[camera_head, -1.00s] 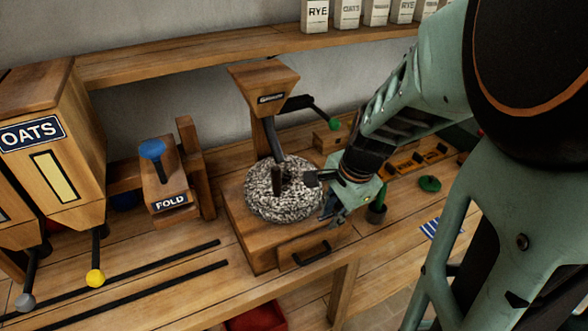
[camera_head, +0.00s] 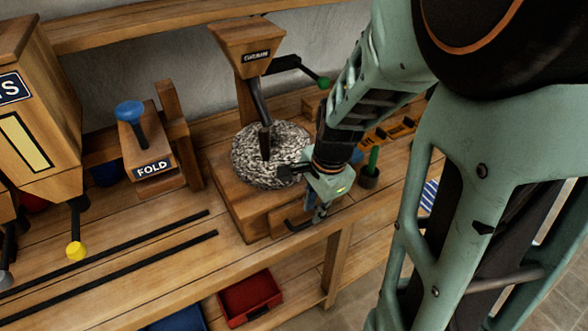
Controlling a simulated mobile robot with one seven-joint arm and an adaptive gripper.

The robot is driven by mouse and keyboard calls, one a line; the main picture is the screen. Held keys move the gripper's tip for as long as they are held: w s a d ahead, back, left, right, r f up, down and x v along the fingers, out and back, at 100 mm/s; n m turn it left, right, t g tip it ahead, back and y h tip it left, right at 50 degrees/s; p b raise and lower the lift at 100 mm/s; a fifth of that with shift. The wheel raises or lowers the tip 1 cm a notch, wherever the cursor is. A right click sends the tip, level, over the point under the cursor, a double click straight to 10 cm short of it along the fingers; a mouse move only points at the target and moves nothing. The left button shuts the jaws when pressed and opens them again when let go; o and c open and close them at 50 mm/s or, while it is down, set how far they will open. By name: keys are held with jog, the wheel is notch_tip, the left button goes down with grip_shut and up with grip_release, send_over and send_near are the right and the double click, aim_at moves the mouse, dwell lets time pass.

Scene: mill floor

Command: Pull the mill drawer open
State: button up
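The mill (camera_head: 228,190) is a wooden base on the bench with a round speckled grey stone (camera_head: 262,172) on top and a wooden hopper (camera_head: 247,45) above. The mill drawer (camera_head: 280,216) is in the front of the base and looks shut. Its dark handle (camera_head: 294,226) shows only in part, beside my fingers. My gripper (camera_head: 318,212) points down at the right end of the drawer front, close to the handle. I cannot tell whether it touches the handle, or whether the fingers are open or shut.
A green-handled crank (camera_head: 310,76) sticks out right of the hopper. A small pot with a green item (camera_head: 370,174) stands right of my gripper. The FOLD block (camera_head: 150,160) is to the left. A red bin (camera_head: 248,298) sits below the bench. Bench space before the drawer is narrow.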

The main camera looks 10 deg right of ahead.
aim_at(310, 221)
jog(key=f+b, duration=0.1)
jog(key=f, duration=0.1)
jog(key=f+b, duration=0.1)
jog(key=f, duration=0.1)
jog(key=shift+w+a+f+b, duration=0.1)
jog(key=shift+w+a+b, duration=0.05)
jog(key=shift+w+b, duration=0.2)
grip_shut()
